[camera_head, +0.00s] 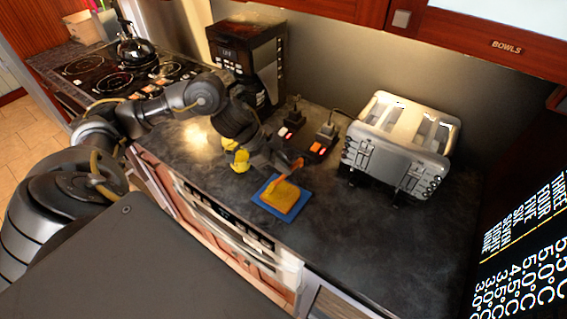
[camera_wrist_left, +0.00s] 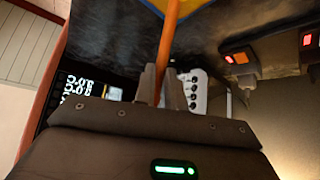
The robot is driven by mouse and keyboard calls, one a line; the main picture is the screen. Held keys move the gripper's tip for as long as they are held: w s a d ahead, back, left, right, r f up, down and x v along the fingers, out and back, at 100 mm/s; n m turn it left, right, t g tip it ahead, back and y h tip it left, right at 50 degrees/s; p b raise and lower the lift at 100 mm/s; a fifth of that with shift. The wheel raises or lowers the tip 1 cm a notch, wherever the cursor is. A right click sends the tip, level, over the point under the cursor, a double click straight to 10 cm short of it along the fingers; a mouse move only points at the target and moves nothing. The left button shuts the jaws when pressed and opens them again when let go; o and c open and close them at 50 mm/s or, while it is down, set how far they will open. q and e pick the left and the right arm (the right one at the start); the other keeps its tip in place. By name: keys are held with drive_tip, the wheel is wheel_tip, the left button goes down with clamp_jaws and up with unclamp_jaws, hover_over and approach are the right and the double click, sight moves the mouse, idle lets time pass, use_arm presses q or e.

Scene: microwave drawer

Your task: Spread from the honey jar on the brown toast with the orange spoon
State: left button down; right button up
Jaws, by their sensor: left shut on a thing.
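My left gripper (camera_head: 284,164) is shut on the orange spoon (camera_head: 274,187), just above the toast. The spoon slants down, its lower end at the toast's left edge; I cannot tell whether it touches. In the left wrist view, the spoon's handle (camera_wrist_left: 168,45) stands between the fingers (camera_wrist_left: 162,88). The toast (camera_head: 283,196) looks golden yellow on top and lies on a blue square (camera_head: 263,205) on the dark counter. A yellow object (camera_head: 239,160) shows partly behind my arm; I cannot tell whether it is the honey jar. My right gripper is out of view.
A silver toaster (camera_head: 400,145) stands right of the toast. Two dark devices with lit red switches (camera_head: 321,147) sit behind it. A black coffee machine (camera_head: 250,55) stands at the back, and a kettle (camera_head: 137,48) on the stove. The counter right of the toast is clear.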

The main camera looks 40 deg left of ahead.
use_arm(q)
drive_tip(key=shift+f, duration=0.4)
idle(0.4)
drive_tip(key=shift+r, duration=0.1)
idle(0.4)
drive_tip(key=shift+f+p, duration=0.2)
drive_tip(key=shift+p, duration=0.2)
drive_tip(key=shift+d, duration=0.25)
